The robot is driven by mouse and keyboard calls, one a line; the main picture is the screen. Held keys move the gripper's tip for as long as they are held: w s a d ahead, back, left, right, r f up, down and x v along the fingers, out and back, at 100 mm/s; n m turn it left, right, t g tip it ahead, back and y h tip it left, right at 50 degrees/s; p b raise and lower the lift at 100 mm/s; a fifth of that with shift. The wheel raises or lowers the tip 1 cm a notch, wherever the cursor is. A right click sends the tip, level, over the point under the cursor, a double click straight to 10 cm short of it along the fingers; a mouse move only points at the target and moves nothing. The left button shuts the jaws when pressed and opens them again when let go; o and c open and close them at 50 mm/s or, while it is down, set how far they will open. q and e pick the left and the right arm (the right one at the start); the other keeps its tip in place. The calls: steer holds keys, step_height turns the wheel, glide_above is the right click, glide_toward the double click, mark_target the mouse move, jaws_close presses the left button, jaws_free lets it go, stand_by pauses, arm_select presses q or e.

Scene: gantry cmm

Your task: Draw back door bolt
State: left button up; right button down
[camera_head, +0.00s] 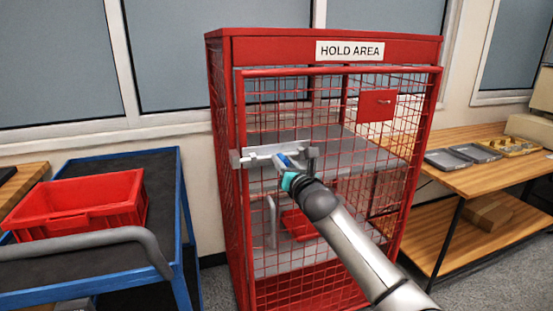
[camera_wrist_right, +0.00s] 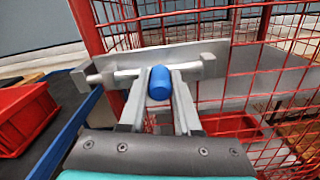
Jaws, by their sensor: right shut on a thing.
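The door bolt is a light grey bar on a grey plate (camera_head: 255,152) at the left side of the red mesh cage door (camera_head: 345,190). Its blue knob (camera_wrist_right: 160,83) sits between the two fingers of my right gripper (camera_wrist_right: 160,92) in the right wrist view. My right gripper is shut on the knob. In the head view my right gripper (camera_head: 290,163) reaches the bolt from the lower right and partly hides it. The bolt rod (camera_wrist_right: 125,74) extends left of the knob toward an end block near the cage's left post. My left gripper is not in view.
A blue cart (camera_head: 180,200) with a red bin (camera_head: 85,207) stands left of the cage. A wooden bench (camera_head: 480,170) with metal trays stands at the right. A grey vertical handle (camera_head: 272,222) is on the door below the bolt. A red bin (camera_head: 298,224) shows inside the cage.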

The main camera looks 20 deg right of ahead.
mark_target(290, 155)
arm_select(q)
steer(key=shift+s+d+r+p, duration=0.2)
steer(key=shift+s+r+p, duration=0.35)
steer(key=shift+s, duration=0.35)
arm_select(e)
steer(key=d, duration=0.2)
steer(key=shift+d, duration=0.4)
steer(key=c, duration=0.6)
jaws_free()
steer(key=shift+d, duration=0.15)
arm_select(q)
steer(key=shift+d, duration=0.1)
